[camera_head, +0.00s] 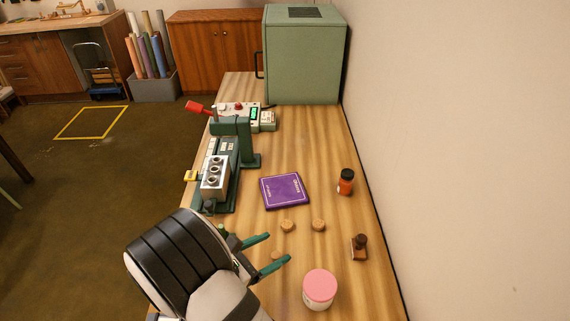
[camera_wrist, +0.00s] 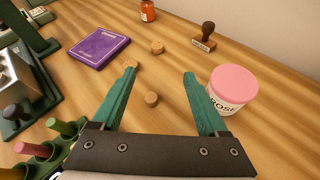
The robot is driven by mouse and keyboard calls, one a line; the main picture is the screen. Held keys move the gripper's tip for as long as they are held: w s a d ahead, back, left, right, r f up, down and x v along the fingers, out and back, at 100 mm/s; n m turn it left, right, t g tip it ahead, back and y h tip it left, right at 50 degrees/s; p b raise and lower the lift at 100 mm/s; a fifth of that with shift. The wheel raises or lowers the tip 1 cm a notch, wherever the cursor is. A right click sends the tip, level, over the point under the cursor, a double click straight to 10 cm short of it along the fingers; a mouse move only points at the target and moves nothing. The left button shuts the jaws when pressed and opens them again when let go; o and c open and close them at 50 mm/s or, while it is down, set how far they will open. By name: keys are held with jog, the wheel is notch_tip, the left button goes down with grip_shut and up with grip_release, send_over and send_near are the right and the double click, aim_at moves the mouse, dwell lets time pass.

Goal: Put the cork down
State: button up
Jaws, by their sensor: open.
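Three small corks lie on the wooden table, and the task does not say which one is meant. One cork (camera_head: 276,256) lies between my gripper's fingers; it also shows between them in the wrist view (camera_wrist: 151,99), with a gap on each side. A second cork (camera_head: 287,225) is beyond the fingers and shows at the left fingertip in the wrist view (camera_wrist: 130,65); I cannot tell if they touch. A third cork (camera_head: 318,225) lies to its right, clear in the wrist view (camera_wrist: 157,47). My gripper (camera_head: 279,248) is open and holds nothing; both fingers show in the wrist view (camera_wrist: 159,72).
A pink-lidded jar (camera_head: 320,289) stands just right of my right finger. A wooden stamp (camera_head: 359,247), orange bottle (camera_head: 346,182) and purple book (camera_head: 285,190) lie beyond. A green press (camera_head: 230,160) stands at left. Coloured plugs (camera_wrist: 33,149) sit left of my gripper. Bare table lies among these.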

aim_at(284, 227)
jog(key=a+f+n, duration=0.1)
jog(key=a+f+n+t+y, duration=0.1)
jog(key=a, duration=0.1)
jog(key=w+a+f+n+t, duration=0.1)
jog(key=n, duration=0.1)
jog(key=shift+a+f+y, duration=0.25)
jog(key=shift+f+y, duration=0.05)
jog(key=shift+y, duration=0.1)
jog(key=x, duration=1.5)
jog(key=shift+w+f, duration=0.1)
jog(key=shift+w, duration=0.05)
grip_shut()
